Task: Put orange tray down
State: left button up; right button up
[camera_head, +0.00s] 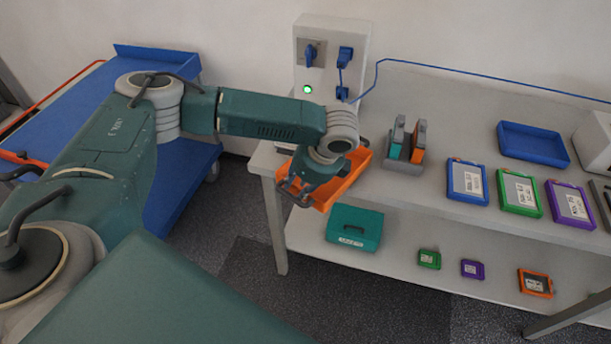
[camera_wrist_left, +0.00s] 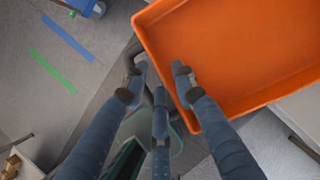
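The orange tray (camera_head: 347,184) is at the left front corner of the workbench top, partly out past its front edge. I cannot tell whether it rests on the bench or hangs above it. My left gripper (camera_head: 293,190) is at the tray's near left side. In the left wrist view, the tray (camera_wrist_left: 240,50) looks empty. There one finger of my left gripper (camera_wrist_left: 158,78) reaches over the tray wall, and the other fingers are outside it. The fingers stand apart, and I cannot tell whether they pinch the wall. My right gripper is not in view.
The workbench (camera_head: 440,205) holds a grey holder (camera_head: 402,168) with teal and orange pieces, a blue tray (camera_head: 533,144) and several coloured cases. A teal box (camera_head: 354,229) stands on the lower shelf. A blue cart (camera_head: 185,185) is at left. Bare bench top lies right of the orange tray.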

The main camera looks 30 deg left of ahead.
pick_arm(q)
jog(key=b+v, duration=0.1)
jog(key=v, duration=0.9)
jog(key=shift+b, duration=0.35)
